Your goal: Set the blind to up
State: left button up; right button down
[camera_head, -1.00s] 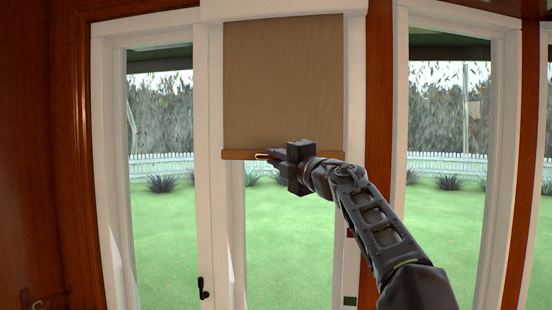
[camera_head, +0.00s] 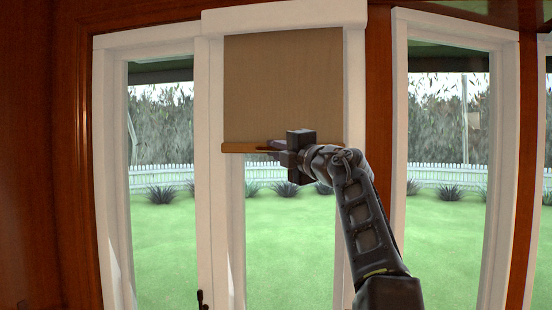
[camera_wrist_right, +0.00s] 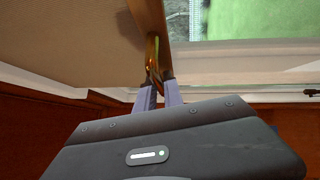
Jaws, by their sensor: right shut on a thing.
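The blind (camera_head: 283,85) is a brown roller shade hanging over the upper part of the middle window. Its wooden bottom bar (camera_head: 236,147) is roughly halfway down the frame, with clear glass below. My right gripper (camera_head: 274,147) is at the middle of the bar. In the right wrist view its two fingers (camera_wrist_right: 158,95) are closed around a brass-coloured pull ring (camera_wrist_right: 152,52) at the bar's edge. The blind's cloth (camera_wrist_right: 70,45) fills the left of that view. In the head view the ring is hidden by the gripper. My left gripper is in neither view.
White window frames (camera_head: 216,200) stand on both sides of the blind. A door handle (camera_head: 201,299) juts out at the bottom left. Dark red wood posts (camera_head: 379,100) flank the windows.

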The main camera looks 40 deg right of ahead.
jog(key=shift+r, duration=0.1)
jog(key=c, duration=1.5)
grip_release()
jog(key=shift+s, duration=0.15)
jog(key=shift+s+f+b, duration=0.25)
jog(key=shift+b, duration=0.15)
jog(key=s+b, duration=0.1)
jog(key=s, duration=0.1)
jog(key=s+b, duration=0.3)
jog(key=s, duration=0.2)
jog(key=shift+a+f, duration=0.35)
jog(key=shift+c, duration=0.3)
